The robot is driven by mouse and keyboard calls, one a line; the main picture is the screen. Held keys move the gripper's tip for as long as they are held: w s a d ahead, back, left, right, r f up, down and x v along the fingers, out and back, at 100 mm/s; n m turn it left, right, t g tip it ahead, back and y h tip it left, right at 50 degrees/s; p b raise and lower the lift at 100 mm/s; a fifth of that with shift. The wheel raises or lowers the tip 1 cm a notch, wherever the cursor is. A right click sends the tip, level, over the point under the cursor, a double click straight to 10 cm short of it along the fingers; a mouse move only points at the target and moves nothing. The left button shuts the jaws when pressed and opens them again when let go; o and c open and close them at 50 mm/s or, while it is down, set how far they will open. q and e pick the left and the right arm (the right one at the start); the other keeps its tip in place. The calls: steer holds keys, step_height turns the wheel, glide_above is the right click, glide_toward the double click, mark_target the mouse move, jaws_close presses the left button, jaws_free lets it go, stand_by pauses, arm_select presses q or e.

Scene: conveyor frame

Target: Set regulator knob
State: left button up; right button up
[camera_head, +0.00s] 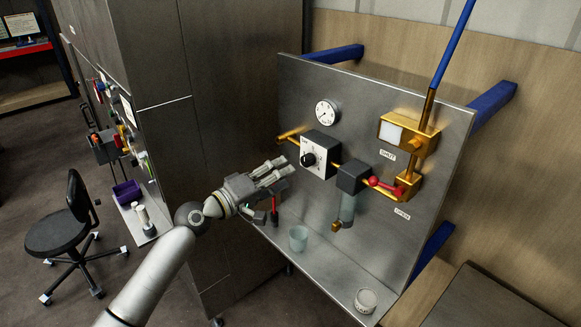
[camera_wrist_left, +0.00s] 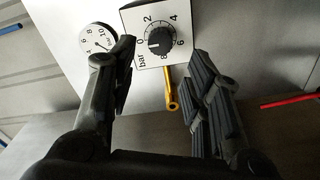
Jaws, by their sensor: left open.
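The regulator knob (camera_head: 310,159) is a round black knob on a white-faced box (camera_head: 322,150) on the grey panel. My right gripper is not in view.
A brass pipe joins the box to a dark block (camera_head: 351,177) with a clear bowl below. A red-ended lever (camera_head: 384,184) and brass fitting (camera_head: 405,133) stand to the right. A glass cup (camera_head: 298,238) and a small round container (camera_head: 366,299) rest on the shelf (camera_head: 325,267).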

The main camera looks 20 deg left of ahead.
mark_target(304, 162)
arm_select(q)
steer(key=x, duration=0.7)
steer(key=shift+w+d, duration=0.2)
steer(key=shift+w, duration=0.15)
steer(key=shift+w+d, duration=0.1)
steer(key=shift+w, duration=0.1)
steer(key=shift+c, duration=0.4)
steer(key=c, duration=0.5)
steer(key=m, duration=0.6)
steer(key=shift+f, duration=0.1)
steer(key=shift+c, duration=0.2)
steer(key=m, duration=0.6)
steer(key=shift+m, duration=0.3)
steer(key=m, duration=0.3)
steer(key=shift+m, duration=0.4)
steer(key=m, duration=0.3)
steer(key=shift+m, duration=0.3)
steer(key=o, duration=0.8)
steer(key=shift+s, duration=0.1)
